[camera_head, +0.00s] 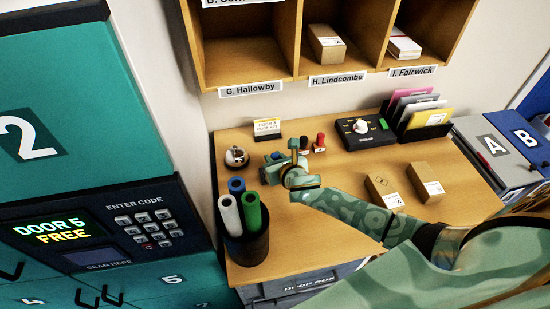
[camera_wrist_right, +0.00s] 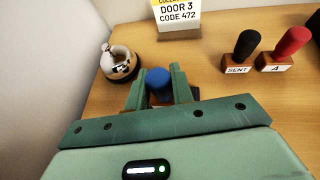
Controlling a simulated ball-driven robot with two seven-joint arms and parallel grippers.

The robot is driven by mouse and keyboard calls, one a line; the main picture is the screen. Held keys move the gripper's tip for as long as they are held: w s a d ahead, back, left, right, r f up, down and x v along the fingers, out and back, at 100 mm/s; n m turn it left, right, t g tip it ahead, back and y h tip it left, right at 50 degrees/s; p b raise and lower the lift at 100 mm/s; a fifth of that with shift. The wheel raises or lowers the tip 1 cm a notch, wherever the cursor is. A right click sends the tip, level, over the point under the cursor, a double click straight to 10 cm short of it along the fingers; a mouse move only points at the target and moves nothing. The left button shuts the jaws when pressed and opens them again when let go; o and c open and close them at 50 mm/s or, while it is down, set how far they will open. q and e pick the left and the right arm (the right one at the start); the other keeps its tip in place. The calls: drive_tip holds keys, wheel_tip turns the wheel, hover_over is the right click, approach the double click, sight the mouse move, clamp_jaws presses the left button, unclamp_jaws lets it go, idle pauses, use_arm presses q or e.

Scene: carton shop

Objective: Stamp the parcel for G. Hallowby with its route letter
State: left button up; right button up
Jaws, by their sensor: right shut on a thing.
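My right gripper (camera_head: 276,160) is over the back left of the desk, shut on a blue-handled stamp (camera_wrist_right: 158,84). The stamp's base and letter are hidden by the fingers. A black-handled stamp marked SENT (camera_wrist_right: 242,52) and a red-handled stamp marked A (camera_wrist_right: 284,48) stand to its right. They also show in the head view, black (camera_head: 304,144) and red (camera_head: 320,142). Two brown parcels, a left one (camera_head: 382,187) and a right one (camera_head: 425,180), lie on the desk's right half. Their address labels are too small to read. My left gripper is not in view.
A bell (camera_head: 236,157) and a pot of rolled tubes (camera_head: 246,243) stand at the left. A DOOR 3 CODE 472 card (camera_wrist_right: 178,16) is behind. A dial box (camera_head: 362,130) and a file rack (camera_head: 426,118) stand at the back right. The G. Hallowby cubby (camera_head: 240,60) looks empty.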

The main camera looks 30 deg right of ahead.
drive_tip(key=shift+f+b, duration=0.35)
drive_tip(key=shift+f, duration=0.2)
idle(0.4)
idle(0.5)
wheel_tip(320, 180, up, 7)
drive_tip(key=p, duration=0.8)
drive_tip(key=shift+r, duration=0.1)
